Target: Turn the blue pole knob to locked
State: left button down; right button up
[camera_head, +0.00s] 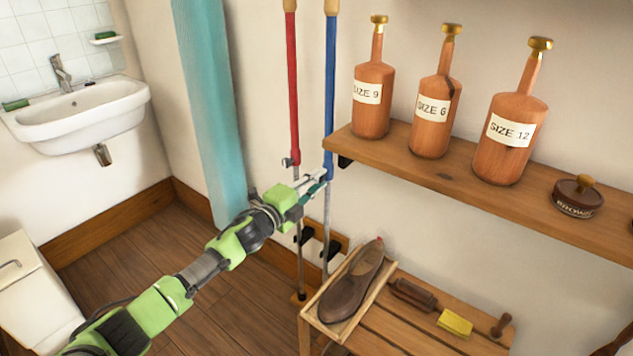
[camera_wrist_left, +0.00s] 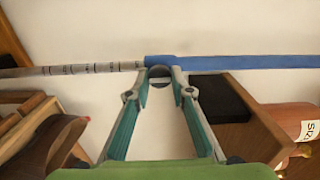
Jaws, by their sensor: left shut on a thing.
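The blue pole (camera_head: 329,95) stands upright against the wall; its blue upper sleeve ends above a thin metal lower rod with marks. Its knob sits at the lower end of the sleeve, mostly hidden by my fingers in the head view. My left gripper (camera_head: 322,178) reaches in from the left at that spot. In the left wrist view, the pole runs sideways, blue (camera_wrist_left: 250,62) to the right and metal to the left. There the left gripper's fingertips (camera_wrist_left: 162,74) are closed around the knob, a small dark round part. The knob's turn position cannot be told. My right gripper is not in view.
A red pole (camera_head: 292,90) stands just left of the blue one. A wooden shelf (camera_head: 465,190) with several bottle-shaped wooden forms is close on the right. Below is a bench (camera_head: 380,325) with a brown shoe (camera_head: 351,282). A teal post (camera_head: 211,110) stands left.

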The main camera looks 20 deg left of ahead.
pick_arm(q)
jog(key=shift+m, duration=0.3)
jog(key=c, duration=1.8)
grip_release()
jog(key=v, duration=1.2)
